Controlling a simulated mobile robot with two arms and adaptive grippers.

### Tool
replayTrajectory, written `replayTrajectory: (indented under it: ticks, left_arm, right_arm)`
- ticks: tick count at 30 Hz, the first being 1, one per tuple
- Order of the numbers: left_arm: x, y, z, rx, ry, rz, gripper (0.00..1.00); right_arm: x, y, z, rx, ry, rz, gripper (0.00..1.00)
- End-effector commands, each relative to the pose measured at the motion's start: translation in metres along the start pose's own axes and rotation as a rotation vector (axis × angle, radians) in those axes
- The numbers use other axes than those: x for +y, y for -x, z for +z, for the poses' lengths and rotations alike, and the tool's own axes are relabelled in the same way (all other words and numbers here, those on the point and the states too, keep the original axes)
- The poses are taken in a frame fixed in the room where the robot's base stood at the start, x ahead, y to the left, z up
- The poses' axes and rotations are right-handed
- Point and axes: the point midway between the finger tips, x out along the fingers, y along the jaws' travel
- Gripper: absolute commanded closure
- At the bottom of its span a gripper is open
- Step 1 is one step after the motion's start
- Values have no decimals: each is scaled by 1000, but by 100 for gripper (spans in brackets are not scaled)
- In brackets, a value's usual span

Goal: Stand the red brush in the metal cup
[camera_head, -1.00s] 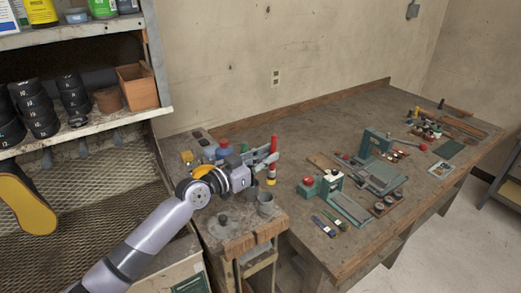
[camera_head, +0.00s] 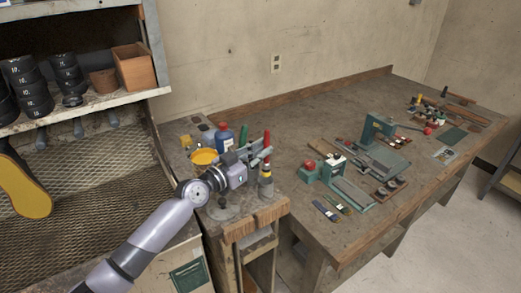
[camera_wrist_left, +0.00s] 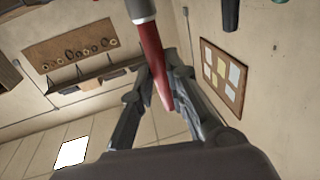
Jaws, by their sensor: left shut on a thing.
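My left gripper (camera_head: 257,162) is shut on the red brush (camera_head: 267,140), which it holds roughly upright. The red handle points up, and the lower end with a yellowish band is directly over the metal cup (camera_head: 266,191). The lower end overlaps the cup's mouth in the head view; I cannot tell whether it is inside the rim. The left wrist view shows the red handle (camera_wrist_left: 152,62) between the fingers, with a pale metal collar at the top edge. The cup is not visible there. My right gripper is not in view.
The cup stands near the front edge of the bench (camera_head: 340,240). A teal machine (camera_head: 377,132) stands to the right. A shelf (camera_head: 90,103) is at left.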

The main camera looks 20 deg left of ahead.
Motion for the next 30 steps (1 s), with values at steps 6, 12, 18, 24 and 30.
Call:
replayTrajectory:
  ticks: [6, 12, 18, 24, 30]
  left_arm:
    - [0, 1, 18, 0, 0, 0, 100]
    - [0, 1, 32, 0, 0, 0, 100]
    - [1, 2, 46, 0, 0, 0, 100]
    - [1, 2, 54, 1, 0, 0, 100]
    - [1, 2, 57, 1, -1, 0, 100]
  right_arm:
    - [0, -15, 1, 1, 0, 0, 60]
    - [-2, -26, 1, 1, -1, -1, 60]
    - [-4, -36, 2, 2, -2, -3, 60]
    - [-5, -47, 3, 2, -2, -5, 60]
    - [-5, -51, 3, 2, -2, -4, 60]
